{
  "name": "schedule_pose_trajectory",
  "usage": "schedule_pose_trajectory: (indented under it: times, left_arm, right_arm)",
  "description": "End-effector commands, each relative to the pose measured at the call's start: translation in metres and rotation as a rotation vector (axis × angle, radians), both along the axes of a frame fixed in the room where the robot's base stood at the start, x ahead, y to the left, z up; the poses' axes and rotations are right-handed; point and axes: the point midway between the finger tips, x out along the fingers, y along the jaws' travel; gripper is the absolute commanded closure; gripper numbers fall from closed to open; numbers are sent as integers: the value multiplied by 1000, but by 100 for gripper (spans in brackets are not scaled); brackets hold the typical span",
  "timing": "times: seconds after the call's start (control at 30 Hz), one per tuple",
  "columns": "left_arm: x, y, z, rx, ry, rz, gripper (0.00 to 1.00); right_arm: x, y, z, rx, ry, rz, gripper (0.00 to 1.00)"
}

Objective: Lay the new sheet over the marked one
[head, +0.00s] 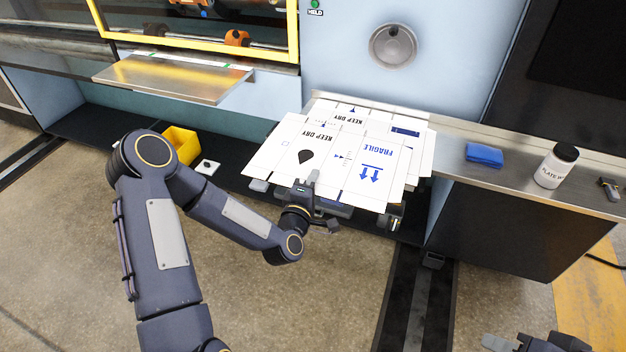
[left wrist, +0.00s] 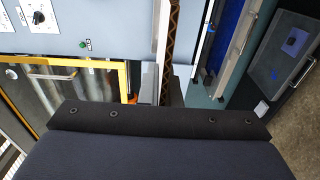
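A white printed sheet (head: 332,174) with "KEEP DRY", blue "FRAGILE", blue arrows and a black drop-shaped mark lies slightly askew over another white sheet (head: 408,118), which shows at the back and right. I cannot tell for certain which is the new sheet and which the marked one. My left gripper (head: 304,188) is at the front edge of the upper sheet, one finger above it, and appears shut on it. My right gripper (head: 500,343) is partly cut off at the bottom right.
A yellow bin (head: 181,143) stands left of the sheets. The yellow-framed machine window (head: 200,50) is at the back left. The floor in front is clear.

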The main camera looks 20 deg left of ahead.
Motion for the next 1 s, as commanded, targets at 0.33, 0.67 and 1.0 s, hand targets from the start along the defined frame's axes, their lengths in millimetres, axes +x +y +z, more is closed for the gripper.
schedule_pose_trajectory:
  times: [0.33, 0.67, 1.0]
  left_arm:
    - [0, 0, -1, 0, 0, 0, 75]
    - [-13, -1, 0, 0, 2, -2, 75]
    - [-85, -2, -1, 0, 3, -2, 75]
  right_arm:
    - [0, 0, -1, 0, 0, 0, 64]
    - [0, 0, 0, 0, 0, 0, 64]
    - [0, 0, -12, 0, 0, 0, 64]
